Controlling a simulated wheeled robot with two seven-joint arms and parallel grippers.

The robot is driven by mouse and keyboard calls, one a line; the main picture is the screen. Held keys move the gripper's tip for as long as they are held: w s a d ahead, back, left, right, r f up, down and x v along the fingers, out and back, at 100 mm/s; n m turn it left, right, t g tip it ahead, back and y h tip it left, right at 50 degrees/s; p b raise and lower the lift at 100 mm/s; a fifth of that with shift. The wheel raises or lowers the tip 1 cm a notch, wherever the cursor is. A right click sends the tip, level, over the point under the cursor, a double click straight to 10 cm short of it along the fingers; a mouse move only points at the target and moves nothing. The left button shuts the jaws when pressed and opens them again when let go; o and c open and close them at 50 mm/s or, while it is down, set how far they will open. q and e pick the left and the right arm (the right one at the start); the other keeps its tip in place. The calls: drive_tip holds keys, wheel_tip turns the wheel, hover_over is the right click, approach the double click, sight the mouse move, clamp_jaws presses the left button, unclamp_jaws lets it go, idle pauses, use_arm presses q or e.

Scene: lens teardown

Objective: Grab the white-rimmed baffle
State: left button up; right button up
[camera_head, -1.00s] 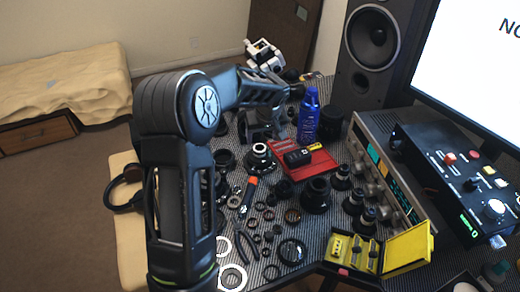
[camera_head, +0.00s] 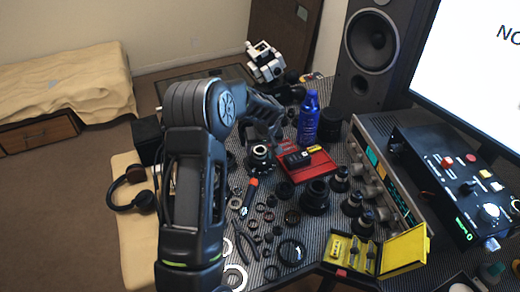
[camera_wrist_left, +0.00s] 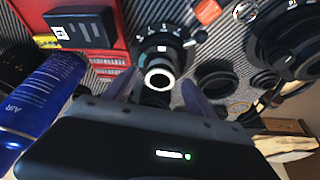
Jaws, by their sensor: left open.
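The white-rimmed baffle (camera_wrist_left: 159,70) is a small pale ring with a dark centre, on a black lens barrel with white markings. In the head view the barrel with its pale top (camera_head: 261,150) stands in the middle of the mat, near the red tray. My left gripper (camera_wrist_left: 158,90) is open, with one finger on each side of the baffle in the wrist view; I cannot tell if they touch it. In the head view the left gripper (camera_head: 268,137) is over the barrel, partly hidden by my arm. My right gripper is not in view.
A red tray (camera_head: 322,170) with a black box lies just right of the barrel. A blue bottle (camera_head: 308,118) stands behind it. Several black lens parts and loose rings crowd the mat. A yellow case (camera_head: 405,250) is open at the front right.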

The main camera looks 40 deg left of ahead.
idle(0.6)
use_arm(q)
drive_tip(key=c, duration=1.4)
wheel_tip(320, 180, up, 10)
drive_tip(key=shift+f+b, duration=0.1)
drive_tip(key=shift+b, duration=0.85)
drive_tip(key=shift+d, duration=0.1)
